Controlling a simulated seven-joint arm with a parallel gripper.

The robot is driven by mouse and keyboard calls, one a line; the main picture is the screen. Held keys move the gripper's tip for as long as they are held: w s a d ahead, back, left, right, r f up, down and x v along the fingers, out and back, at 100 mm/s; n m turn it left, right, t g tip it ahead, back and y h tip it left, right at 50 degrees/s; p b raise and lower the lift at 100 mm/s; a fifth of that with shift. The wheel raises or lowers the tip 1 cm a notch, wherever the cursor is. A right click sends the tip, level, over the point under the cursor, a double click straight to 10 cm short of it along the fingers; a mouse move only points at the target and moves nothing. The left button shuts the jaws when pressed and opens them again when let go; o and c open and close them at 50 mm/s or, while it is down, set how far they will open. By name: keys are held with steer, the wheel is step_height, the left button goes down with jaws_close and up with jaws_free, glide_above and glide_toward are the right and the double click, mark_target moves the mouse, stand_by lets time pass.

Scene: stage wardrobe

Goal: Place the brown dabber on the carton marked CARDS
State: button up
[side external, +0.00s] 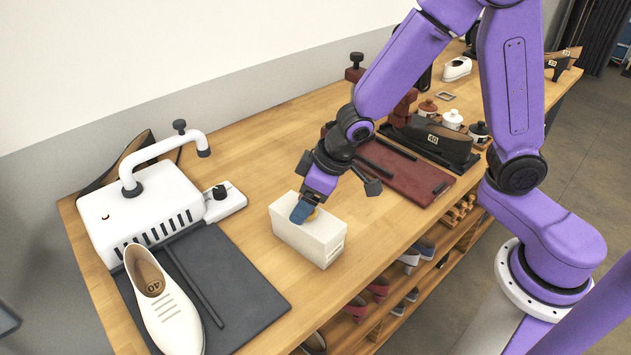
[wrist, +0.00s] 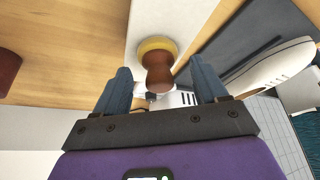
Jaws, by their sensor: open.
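The white carton (side external: 296,237) stands on the wooden bench in the side view, with small markings on its end that I cannot read. The brown dabber (wrist: 158,74) has a rounded brown handle and a yellow pad. In the wrist view its pad end is against the carton's white top (wrist: 146,14), and it looks upright there. In the side view only a yellow bit of it (side external: 313,215) shows beside the blue fingers. My gripper (side external: 302,212) is over the carton, pointing down. Its fingers are open, one on each side of the dabber's handle, with gaps showing in the wrist view (wrist: 163,88).
A white machine (side external: 145,215) and a white shoe (side external: 165,305) on a dark mat (side external: 245,290) are to the left. A dark red board (side external: 405,170) and several small pots (side external: 453,119) are to the right. Shoes fill shelves below the bench's front edge.

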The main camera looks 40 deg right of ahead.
steer(key=shift+r, duration=0.15)
steer(key=v, duration=1.2)
steer(key=s+d+f+n+g+h, duration=0.1)
steer(key=s+d+n+g, duration=0.1)
steer(key=s+d, duration=0.3)
steer(key=s+d+f+n+g+h, duration=0.1)
steer(key=s+d, duration=0.4)
steer(key=s, duration=0.9)
steer(key=f+n, duration=0.1)
steer(key=n, duration=0.1)
steer(key=shift+s+n+g, duration=0.3)
steer(key=shift+n+g, duration=0.1)
steer(key=shift+f, duration=0.1)
